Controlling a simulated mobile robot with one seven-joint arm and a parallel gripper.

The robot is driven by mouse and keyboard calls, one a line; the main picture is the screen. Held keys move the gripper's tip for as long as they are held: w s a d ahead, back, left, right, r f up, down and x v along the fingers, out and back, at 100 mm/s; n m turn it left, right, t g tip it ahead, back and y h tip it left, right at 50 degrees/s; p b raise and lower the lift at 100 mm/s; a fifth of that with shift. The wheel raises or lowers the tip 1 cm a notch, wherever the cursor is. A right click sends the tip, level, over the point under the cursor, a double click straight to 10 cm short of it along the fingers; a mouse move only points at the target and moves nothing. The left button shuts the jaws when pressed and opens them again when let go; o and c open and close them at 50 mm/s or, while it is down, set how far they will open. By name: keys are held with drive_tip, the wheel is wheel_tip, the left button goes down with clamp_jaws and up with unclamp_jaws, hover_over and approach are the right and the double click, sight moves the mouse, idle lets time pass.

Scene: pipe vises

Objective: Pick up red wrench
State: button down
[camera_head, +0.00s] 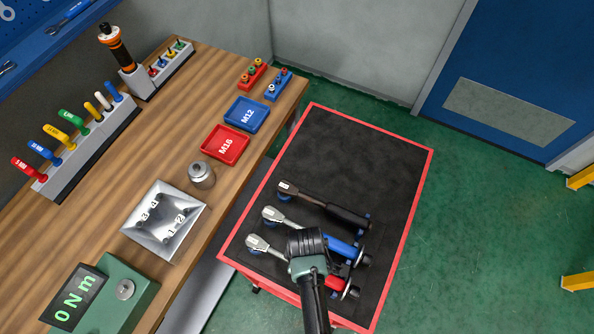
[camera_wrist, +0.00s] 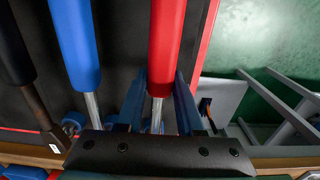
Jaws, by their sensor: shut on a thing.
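The red wrench lies on the black mat of the red-edged cart (camera_head: 385,155), nearest the front of three wrenches. Its metal head (camera_head: 262,246) shows left of my gripper, and part of its red handle (camera_head: 336,283) shows to the right; my gripper hides its middle. In the wrist view the red handle (camera_wrist: 166,45) runs up from between the two fingers. My gripper (camera_wrist: 160,95) is shut on the red wrench, around its shaft near the handle. I cannot tell whether the wrench is clear of the mat.
The blue wrench (camera_head: 342,248) lies close beside the red one, and the black wrench (camera_head: 345,214) is beyond it. The far part of the cart is clear. A wooden bench (camera_head: 185,120) stands at the left with a red tray (camera_head: 224,144), a blue tray (camera_head: 247,114) and a torque display (camera_head: 75,297).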

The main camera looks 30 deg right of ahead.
drive_tip(key=shift+r, duration=0.2)
idle(0.5)
wheel_tip(320, 180, up, 10)
drive_tip(key=shift+f+b, duration=0.1)
drive_tip(key=shift+b, duration=0.2)
drive_tip(key=shift+w, duration=0.1)
idle(0.4)
